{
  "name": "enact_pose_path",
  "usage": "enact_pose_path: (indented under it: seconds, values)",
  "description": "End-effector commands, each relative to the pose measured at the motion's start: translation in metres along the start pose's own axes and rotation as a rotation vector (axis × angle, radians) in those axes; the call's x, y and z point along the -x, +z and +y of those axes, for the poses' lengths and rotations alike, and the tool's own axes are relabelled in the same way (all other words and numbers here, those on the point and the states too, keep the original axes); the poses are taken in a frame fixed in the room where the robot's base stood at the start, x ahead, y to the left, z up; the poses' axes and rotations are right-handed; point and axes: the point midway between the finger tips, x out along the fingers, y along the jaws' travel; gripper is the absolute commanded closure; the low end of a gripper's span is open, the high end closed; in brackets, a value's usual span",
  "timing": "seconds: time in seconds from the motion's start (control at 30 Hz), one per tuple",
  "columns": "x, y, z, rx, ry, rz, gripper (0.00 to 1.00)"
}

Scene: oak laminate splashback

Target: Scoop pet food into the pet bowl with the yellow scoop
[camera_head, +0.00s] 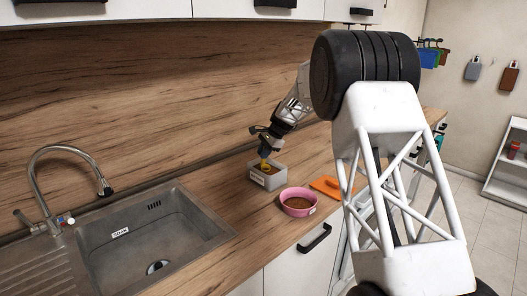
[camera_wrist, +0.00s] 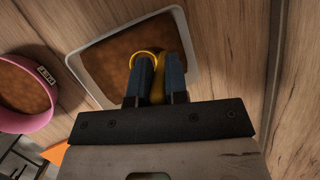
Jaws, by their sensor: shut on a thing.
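The yellow scoop (camera_wrist: 147,56) is held between the fingers of my gripper (camera_wrist: 158,70), which is shut on it. In the head view a little yellow of the scoop (camera_head: 265,151) shows below my gripper (camera_head: 263,146). The scoop is over or inside a grey square container (camera_head: 266,183) of brown pet food; I cannot tell how deep it is. The wrist view shows the food (camera_wrist: 108,52) around it. The pink pet bowl (camera_head: 284,204) stands beside the container, toward the front edge. Brown food (camera_wrist: 22,92) is visible in the bowl, which has a small label.
An orange board (camera_head: 326,186) lies right of the bowl. A metal sink (camera_head: 152,243) with a tall faucet (camera_head: 62,170) is at the left. The wooden splashback (camera_head: 130,85) is behind the container. Bare counter lies between sink and container.

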Motion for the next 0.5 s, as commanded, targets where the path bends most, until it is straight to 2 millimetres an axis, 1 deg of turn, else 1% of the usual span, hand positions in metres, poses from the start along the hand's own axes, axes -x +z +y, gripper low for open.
enact_pose_path:
  seconds: [0.5]
  values:
    - [-0.016, -0.007, 0.005, 0.000, 0.000, 0.000, 1.00]
